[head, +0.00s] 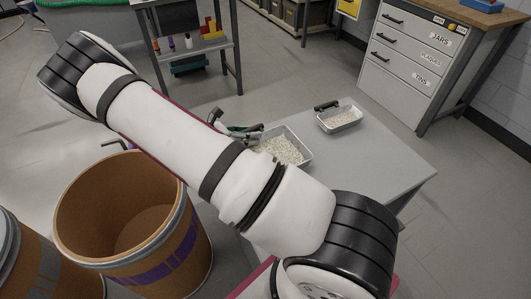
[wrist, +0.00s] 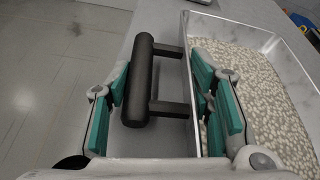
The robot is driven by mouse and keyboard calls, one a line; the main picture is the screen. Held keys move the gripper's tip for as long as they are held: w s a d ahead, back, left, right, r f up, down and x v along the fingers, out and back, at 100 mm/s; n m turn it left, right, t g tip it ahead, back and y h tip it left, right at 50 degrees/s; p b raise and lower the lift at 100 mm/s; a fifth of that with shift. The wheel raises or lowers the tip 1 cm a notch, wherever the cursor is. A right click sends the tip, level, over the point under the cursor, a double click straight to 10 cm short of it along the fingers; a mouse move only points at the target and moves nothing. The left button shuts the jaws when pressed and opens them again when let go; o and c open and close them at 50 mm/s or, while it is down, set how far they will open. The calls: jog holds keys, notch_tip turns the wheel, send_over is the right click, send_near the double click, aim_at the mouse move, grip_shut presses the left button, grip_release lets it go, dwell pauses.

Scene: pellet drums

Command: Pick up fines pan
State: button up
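Two metal pans of pale pellets with black handles stand on the grey table; no label shows which is the fines pan. The nearer pan (head: 291,158) is partly hidden by my arm in the head view. In the wrist view a pan (wrist: 268,35) fills the right side, with its black bar handle (wrist: 139,80) on its left. My gripper (wrist: 168,100) is open, its teal-padded fingers on either side of that handle. The left finger is close to the bar; I cannot tell if it touches. The right finger overlaps the pan's near wall. The gripper also shows beside the nearer pan in the head view (head: 238,130).
The other pan (head: 341,119) stands farther back on the grey table (head: 385,160). A large open brown drum (head: 135,225) stands at the lower left, with another at the left edge. A labelled drawer cabinet (head: 410,60) stands at the back right, and a shelf with bottles (head: 190,45) at the back.

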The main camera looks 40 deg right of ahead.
jog(key=c, duration=0.4)
notch_tip(320, 180, up, 10)
jog(key=shift+p, duration=0.4)
